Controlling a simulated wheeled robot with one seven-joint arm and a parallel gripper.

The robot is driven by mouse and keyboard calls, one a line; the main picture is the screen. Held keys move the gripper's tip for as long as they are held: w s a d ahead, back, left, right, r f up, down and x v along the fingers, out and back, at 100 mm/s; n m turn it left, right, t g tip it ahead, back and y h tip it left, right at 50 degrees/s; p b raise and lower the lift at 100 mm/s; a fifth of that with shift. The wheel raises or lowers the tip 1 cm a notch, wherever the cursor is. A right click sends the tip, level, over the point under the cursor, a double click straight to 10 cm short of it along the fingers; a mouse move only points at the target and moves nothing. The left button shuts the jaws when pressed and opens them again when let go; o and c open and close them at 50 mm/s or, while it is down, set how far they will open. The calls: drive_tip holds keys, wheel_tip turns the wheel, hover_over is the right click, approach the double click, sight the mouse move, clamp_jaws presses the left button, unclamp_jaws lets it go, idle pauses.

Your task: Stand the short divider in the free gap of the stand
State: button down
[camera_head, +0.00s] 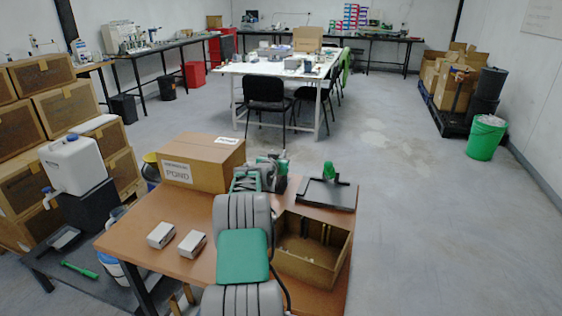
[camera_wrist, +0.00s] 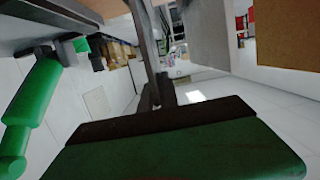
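In the head view a low black base (camera_head: 322,194) with a green upright part (camera_head: 329,170) lies at the right back of the brown table; this may be the stand, though no gap can be made out. An open brown box (camera_head: 312,262) in front of it holds thin upright pieces (camera_head: 325,233), too small to identify as dividers. My grey and green arm reaches over the table, and my gripper (camera_head: 272,170) is beside the closed carton, left of the black base. In the wrist view my dark gripper (camera_wrist: 158,92) shows end-on; whether it holds a thin piece is unclear.
The closed carton marked POND (camera_head: 201,163) and two small white boxes (camera_head: 177,238) occupy the table's left. A green handle-like object (camera_wrist: 32,105) is close at left in the wrist view.

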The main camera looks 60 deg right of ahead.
drive_tip(key=shift+f, duration=0.85)
drive_tip(key=shift+f, duration=0.2)
drive_tip(key=c, duration=1.6)
unclamp_jaws()
drive_tip(key=shift+r, duration=0.1)
